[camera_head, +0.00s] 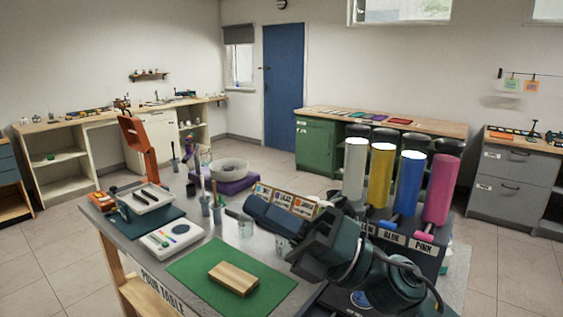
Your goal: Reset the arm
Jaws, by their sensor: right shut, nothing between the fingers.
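My right arm, dark green and black, reaches in from the lower right over the near end of the pour table (225,247). Its right gripper (233,213) is at the left end of the arm, above the middle of the table. It is shut and holds nothing. The gripper is above and behind a wooden block (233,278) that lies on a green mat (190,270). The arm hides part of the table's right side. My left gripper is not in view.
Several coloured cylinders, among them a yellow one (379,175), stand on a dark labelled rack right of the arm. A white scale (170,236), a grey tray (146,199) and cups (246,228) stand close to the gripper. Open floor (60,260) lies left.

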